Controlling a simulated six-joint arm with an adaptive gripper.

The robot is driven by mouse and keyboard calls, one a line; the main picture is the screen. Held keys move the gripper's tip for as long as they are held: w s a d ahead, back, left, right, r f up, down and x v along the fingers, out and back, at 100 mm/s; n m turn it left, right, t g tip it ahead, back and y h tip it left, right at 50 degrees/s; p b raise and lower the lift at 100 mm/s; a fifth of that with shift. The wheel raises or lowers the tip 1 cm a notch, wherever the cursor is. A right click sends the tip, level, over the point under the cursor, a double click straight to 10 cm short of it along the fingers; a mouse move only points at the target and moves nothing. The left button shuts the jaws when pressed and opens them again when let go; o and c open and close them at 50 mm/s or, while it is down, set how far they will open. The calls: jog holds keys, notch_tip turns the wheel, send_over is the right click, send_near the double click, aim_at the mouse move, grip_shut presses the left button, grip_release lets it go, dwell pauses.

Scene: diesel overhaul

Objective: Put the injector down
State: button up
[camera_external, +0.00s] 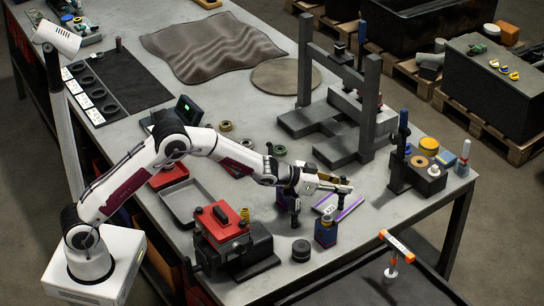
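My gripper (320,184) is at the end of the white arm, over the right half of the grey bench (235,100). A dark slender part (343,187), possibly the injector, shows at the fingertips. At this size I cannot tell whether the fingers are shut on it or only near it. Another dark upright part (295,206) shows just below the gripper. Purple strips (350,208) lie on the bench below and right of the gripper.
A red-topped vise (222,222) and a black cylinder (301,250) stand at the front. A tall grey press frame (370,110) rises behind the gripper. A dark holder block (415,177) stands to the right. A grey tray (187,203) lies left. An orange-ended T-handle (397,245) is at front right.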

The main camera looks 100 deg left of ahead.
jog(key=shift+o, duration=0.6)
jog(key=shift+r, duration=0.2)
jog(key=v, duration=1.2)
jog(key=shift+r, duration=0.1)
dwell(0.6)
